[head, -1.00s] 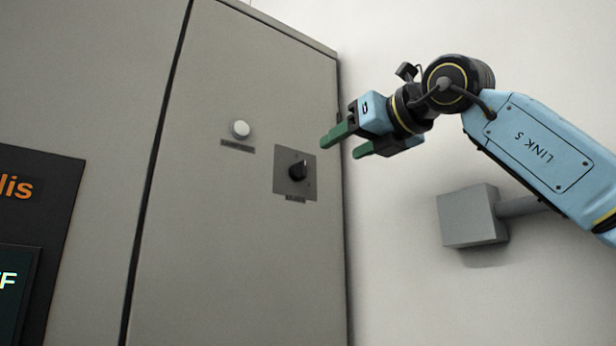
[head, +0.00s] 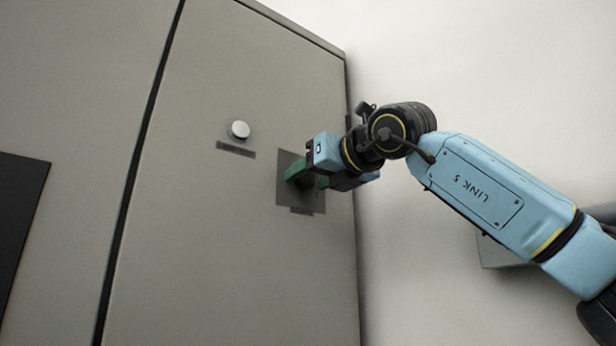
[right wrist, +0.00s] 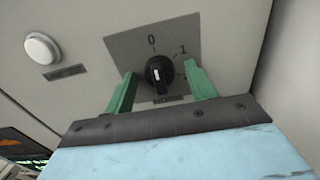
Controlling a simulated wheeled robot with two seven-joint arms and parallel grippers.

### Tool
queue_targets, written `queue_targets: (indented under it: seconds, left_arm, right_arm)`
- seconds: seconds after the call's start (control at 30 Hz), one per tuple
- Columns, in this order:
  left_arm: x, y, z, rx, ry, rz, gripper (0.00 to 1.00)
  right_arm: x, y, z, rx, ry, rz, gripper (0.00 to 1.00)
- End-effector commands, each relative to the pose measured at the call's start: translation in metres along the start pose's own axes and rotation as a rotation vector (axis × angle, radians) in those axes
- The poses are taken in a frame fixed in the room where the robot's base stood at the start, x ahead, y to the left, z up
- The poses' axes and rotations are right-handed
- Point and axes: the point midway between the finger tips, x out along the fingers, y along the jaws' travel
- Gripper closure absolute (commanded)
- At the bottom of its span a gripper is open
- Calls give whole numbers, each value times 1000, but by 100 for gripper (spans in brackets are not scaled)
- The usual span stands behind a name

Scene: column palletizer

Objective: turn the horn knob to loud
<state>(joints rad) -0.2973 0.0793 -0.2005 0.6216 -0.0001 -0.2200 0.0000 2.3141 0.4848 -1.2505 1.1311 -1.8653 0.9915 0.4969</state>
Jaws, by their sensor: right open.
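The horn knob (right wrist: 159,71) is a black rotary knob with a white pointer line on a grey square plate (head: 286,160). In the right wrist view the marks 0 and 1 show above it, and a third mark at the right is partly hidden by a finger. The label below it is partly covered. My right gripper (right wrist: 162,88) is open, with one green finger on each side of the knob; I cannot tell whether they touch it. In the head view the right gripper (head: 303,178) hides the knob. My left gripper is not in view.
A white round button (head: 238,130) with a dark label sits on the grey cabinet door (head: 220,250), up and left of the knob. A dark panel (head: 18,215) is at the far left. A grey box (head: 497,252) on the wall is partly behind my right arm.

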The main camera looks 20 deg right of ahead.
Motion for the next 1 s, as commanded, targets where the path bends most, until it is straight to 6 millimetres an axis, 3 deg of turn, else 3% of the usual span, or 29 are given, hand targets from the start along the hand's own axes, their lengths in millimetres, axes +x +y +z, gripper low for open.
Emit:
queue_targets:
  seconds: [0.17,0.5,1.0]
  left_arm:
    - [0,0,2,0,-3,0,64]
    - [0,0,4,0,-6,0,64]
    - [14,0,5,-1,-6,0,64]
  right_arm:
    - [0,0,0,0,0,0,44]
    - [0,0,0,0,0,0,89]
    - [0,0,-2,141,-1,1,89]
